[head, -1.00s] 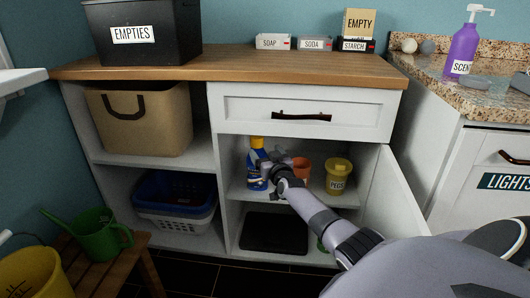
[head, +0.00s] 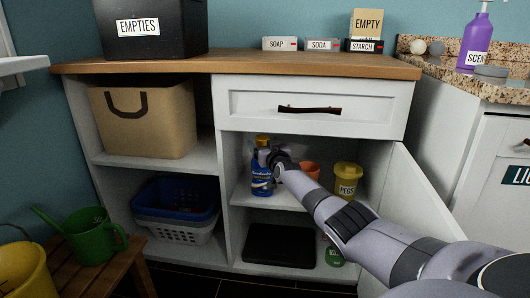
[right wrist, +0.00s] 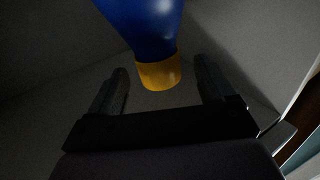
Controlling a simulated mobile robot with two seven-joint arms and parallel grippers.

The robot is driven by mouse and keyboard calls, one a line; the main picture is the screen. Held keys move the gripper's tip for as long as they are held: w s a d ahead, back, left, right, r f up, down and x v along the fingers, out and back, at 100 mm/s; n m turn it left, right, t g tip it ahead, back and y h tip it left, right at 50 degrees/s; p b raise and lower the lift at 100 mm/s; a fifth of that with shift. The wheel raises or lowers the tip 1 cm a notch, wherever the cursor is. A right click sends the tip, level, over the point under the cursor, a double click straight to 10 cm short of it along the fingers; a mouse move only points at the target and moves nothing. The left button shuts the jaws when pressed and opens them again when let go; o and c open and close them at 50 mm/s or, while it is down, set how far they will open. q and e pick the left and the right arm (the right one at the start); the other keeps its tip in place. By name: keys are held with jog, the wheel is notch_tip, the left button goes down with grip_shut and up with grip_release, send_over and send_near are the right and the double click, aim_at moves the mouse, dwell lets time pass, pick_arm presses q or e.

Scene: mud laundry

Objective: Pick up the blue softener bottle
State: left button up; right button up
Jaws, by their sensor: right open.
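The blue softener bottle (head: 262,180) with a yellow cap stands upright on the middle shelf inside the open cabinet, at the left of that compartment. In the right wrist view its blue body (right wrist: 146,22) and yellow cap (right wrist: 159,74) show between the fingers. My right gripper (head: 268,157) is at the upper part of the bottle, partly hiding it in the head view. In the right wrist view the right gripper (right wrist: 160,88) is open, one finger on each side of the cap, with gaps visible. My left gripper is not in view.
An orange pot (head: 309,170) and a yellow PEGS tub (head: 347,181) stand right of the bottle. The cabinet door (head: 419,208) is open at the right. A drawer (head: 312,109) is shut above. A dark flat item (head: 279,246) lies on the lower shelf.

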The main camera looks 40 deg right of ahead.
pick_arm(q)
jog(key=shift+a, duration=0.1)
pick_arm(e)
jog(key=shift+w+d, duration=0.1)
grip_shut()
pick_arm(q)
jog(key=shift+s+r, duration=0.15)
